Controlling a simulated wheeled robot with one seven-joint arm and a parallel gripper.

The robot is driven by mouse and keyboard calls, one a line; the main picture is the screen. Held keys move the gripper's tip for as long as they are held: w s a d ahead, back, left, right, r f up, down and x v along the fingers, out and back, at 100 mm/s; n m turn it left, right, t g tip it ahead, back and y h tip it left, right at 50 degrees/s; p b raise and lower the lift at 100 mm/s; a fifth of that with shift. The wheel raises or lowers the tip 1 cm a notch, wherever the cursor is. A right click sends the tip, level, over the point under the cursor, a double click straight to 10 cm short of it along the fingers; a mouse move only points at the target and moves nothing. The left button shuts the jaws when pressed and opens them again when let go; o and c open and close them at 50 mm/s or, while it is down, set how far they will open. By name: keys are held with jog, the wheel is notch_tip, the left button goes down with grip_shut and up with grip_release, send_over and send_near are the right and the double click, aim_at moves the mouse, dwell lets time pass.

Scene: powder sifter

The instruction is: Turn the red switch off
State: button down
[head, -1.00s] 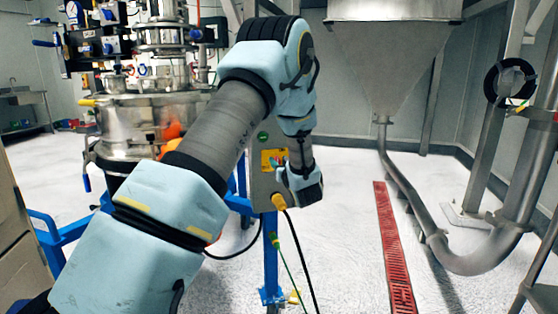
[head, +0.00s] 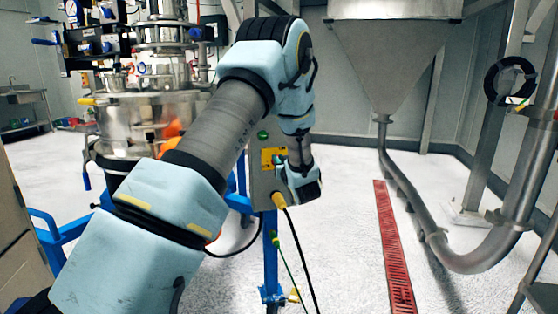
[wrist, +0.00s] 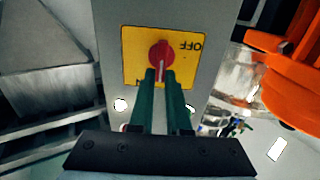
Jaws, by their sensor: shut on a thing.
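The red switch (wrist: 160,54) is a round knob on a yellow plate (wrist: 131,45) on a grey control box. In the wrist view the plate's word OFF appears upside down at upper right, with part of another label at lower left. The knob's grip and light line run about upright there. My gripper (wrist: 160,76) has its two green fingers closed around the grip, one on each side. In the head view the grey box (head: 264,190) and part of the yellow plate show, but my wrist covers the fingers.
A green button (head: 262,135) is above the plate. A yellow plug (head: 279,200) and hanging cables are below. The steel sifter (head: 140,120) is at left, and an orange part (wrist: 290,65) is close at right in the wrist view. A steel hopper (head: 390,60) is behind.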

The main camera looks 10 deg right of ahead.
jog(key=shift+f+b, duration=0.1)
jog(key=shift+b, duration=0.2)
jog(key=n+b, duration=0.4)
jog(key=b, duration=0.2)
jog(key=a+f+n+b, duration=0.1)
jog(key=n+b, duration=0.4)
jog(key=b, duration=0.2)
jog(key=a+f+n+b, duration=0.1)
jog(key=n+b, duration=0.4)
jog(key=b, duration=0.2)
jog(key=shift+s, duration=0.1)
jog(key=n+b, duration=0.3)
jog(key=shift+a+f+b, duration=0.1)
jog(key=shift+b, duration=0.3)
jog(key=shift+n+b, duration=0.5)
jog(key=shift+b, duration=0.1)
jog(key=c, duration=0.9)
grip_release()
